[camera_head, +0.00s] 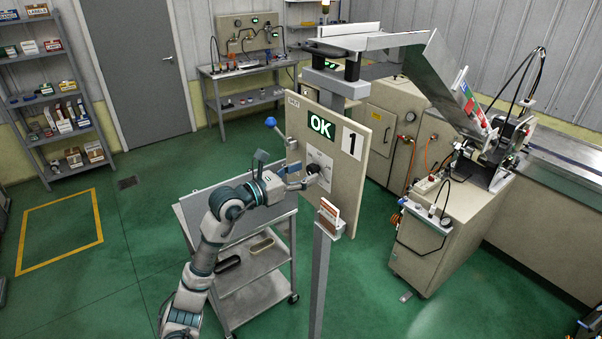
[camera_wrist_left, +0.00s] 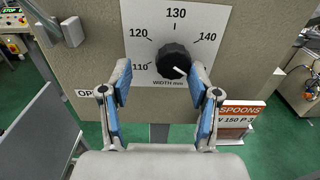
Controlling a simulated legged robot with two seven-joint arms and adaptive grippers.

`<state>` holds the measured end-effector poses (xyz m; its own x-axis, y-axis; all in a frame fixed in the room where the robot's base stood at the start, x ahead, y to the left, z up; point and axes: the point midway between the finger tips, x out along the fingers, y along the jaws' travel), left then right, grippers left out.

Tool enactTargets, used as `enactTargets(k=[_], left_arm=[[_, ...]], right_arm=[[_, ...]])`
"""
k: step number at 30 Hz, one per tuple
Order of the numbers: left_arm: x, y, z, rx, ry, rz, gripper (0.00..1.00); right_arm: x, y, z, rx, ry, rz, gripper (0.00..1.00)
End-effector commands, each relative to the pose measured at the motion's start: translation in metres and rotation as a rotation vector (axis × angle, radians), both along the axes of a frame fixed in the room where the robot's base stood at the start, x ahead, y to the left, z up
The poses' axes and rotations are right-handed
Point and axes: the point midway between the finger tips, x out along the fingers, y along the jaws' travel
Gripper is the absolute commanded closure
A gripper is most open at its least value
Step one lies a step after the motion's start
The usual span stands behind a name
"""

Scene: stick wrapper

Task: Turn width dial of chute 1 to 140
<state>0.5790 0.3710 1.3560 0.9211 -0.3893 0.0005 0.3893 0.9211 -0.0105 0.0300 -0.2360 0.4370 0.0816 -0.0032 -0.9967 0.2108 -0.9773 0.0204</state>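The chute 1 panel (camera_head: 348,175) stands upright with a "1" sign and a lit green OK display (camera_head: 321,126). Its black width dial (camera_wrist_left: 173,61) sits on a white scale plate (camera_wrist_left: 142,20) marked 110, 120, 130 and 140; it also shows in the head view (camera_head: 313,169). A white mark on the dial is at its lower right, below the 140 label. In the head view the left gripper (camera_head: 298,184) reaches the dial from the left. My right gripper is not in view.
A blue-knobbed lever (camera_head: 272,124) sticks out at the panel's left edge. A grey cart (camera_head: 245,300) is beneath my left arm. Green floor is clear at the left.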

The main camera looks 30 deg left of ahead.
Motion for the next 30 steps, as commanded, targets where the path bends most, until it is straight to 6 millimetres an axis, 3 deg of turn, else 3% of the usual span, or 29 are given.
enactTargets(k=[1,6,15,30], left_arm=[[0.000,0.002,0.001,0.001,-0.002,0.008,0.61],[0.001,-0.002,0.003,0.005,-0.002,0.011,1.00],[0.001,0.001,0.001,0.000,-0.003,0.006,1.00],[0.001,0.002,0.001,-0.141,0.061,0.008,1.00]], right_arm=[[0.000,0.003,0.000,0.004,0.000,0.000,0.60],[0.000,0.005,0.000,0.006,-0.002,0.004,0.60],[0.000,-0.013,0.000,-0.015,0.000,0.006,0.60],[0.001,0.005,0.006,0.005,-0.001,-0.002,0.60]])
